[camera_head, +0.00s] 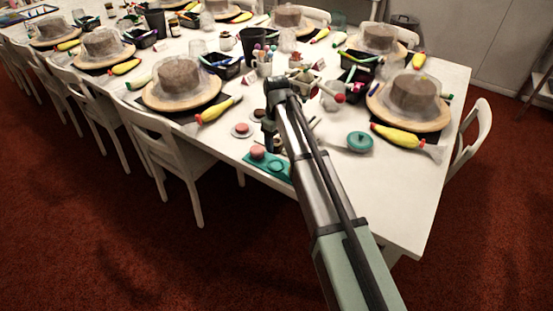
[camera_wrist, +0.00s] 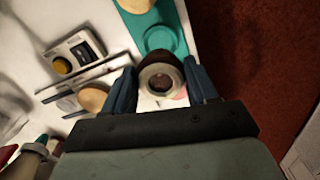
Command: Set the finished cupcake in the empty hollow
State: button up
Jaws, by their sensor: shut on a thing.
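My gripper (camera_wrist: 162,92) is shut on the cupcake (camera_wrist: 162,78), which has a dark side and a pale ring on top in the wrist view. One finger lies on each side of it. The teal tray (camera_wrist: 183,14) is just beyond the cupcake in the wrist view. Its empty round hollow (camera_wrist: 160,38) shows nearest the cupcake. A pinkish cupcake fills the other hollow and also shows in the head view (camera_head: 257,152). In the head view the tray (camera_head: 287,179) lies at the table's front edge, and my arm partly hides the gripper and the held cupcake.
Cake turntables (camera_head: 182,84), yellow piping bags (camera_head: 398,135) and dark bins crowd the white table behind. Red carpet lies beyond the front edge.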

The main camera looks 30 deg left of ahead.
aim_at(277, 143)
jog(key=shift+f, duration=3.65)
jog(key=shift+f, duration=0.1)
jog(key=o, duration=1.1)
jog(key=shift+c, duration=0.2)
notch_tip(277, 143, up, 12)
jog(key=shift+r, duration=0.15)
jog(key=shift+o, duration=0.2)
